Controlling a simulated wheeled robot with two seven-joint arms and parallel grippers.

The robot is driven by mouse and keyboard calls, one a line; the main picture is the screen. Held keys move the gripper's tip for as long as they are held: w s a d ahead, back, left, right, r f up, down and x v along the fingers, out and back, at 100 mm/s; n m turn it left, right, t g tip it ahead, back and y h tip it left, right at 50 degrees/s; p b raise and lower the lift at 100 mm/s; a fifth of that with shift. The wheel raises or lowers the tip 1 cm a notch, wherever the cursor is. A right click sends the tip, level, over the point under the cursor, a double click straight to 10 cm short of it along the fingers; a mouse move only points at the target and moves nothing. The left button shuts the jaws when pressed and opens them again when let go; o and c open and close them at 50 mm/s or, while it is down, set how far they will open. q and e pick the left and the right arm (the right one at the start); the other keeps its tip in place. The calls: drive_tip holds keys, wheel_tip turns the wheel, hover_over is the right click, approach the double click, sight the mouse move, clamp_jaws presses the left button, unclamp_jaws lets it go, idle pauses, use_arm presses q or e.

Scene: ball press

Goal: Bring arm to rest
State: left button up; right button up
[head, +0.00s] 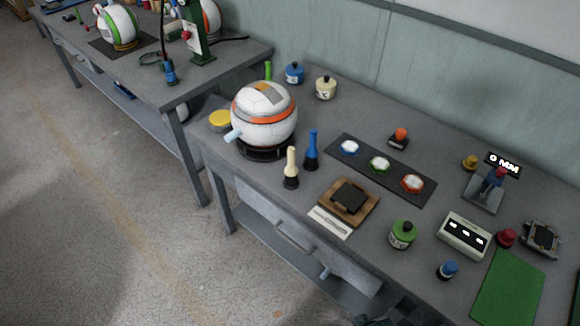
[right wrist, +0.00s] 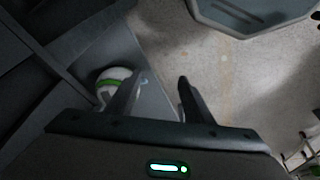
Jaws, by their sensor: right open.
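My right gripper (right wrist: 160,92) shows in the right wrist view with its two dark fingers apart and nothing between them. It points toward open floor and the edge of a grey surface. A white ball with a green stripe (right wrist: 112,78) lies beyond the left finger and is partly hidden by it. In the head view I cannot make out either gripper for sure. My left gripper is not in view.
Floor (head: 120,220) at left is clear.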

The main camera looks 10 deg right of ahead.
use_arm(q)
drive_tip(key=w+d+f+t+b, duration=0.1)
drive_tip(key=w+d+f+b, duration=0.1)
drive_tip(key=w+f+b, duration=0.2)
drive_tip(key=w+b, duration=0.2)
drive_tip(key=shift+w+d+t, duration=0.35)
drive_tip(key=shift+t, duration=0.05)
use_arm(e)
drive_tip(key=s+f, duration=0.4)
drive_tip(key=f, duration=0.6)
drive_tip(key=s+f, duration=0.4)
drive_tip(key=f, duration=0.7)
drive_tip(key=s+f, duration=0.4)
drive_tip(key=f, duration=0.7)
drive_tip(key=shift+s+d+n, duration=0.2)
drive_tip(key=shift+s+n, duration=0.05)
drive_tip(key=shift+n, duration=0.05)
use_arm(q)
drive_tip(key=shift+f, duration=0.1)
use_arm(e)
drive_tip(key=shift+f, duration=0.1)
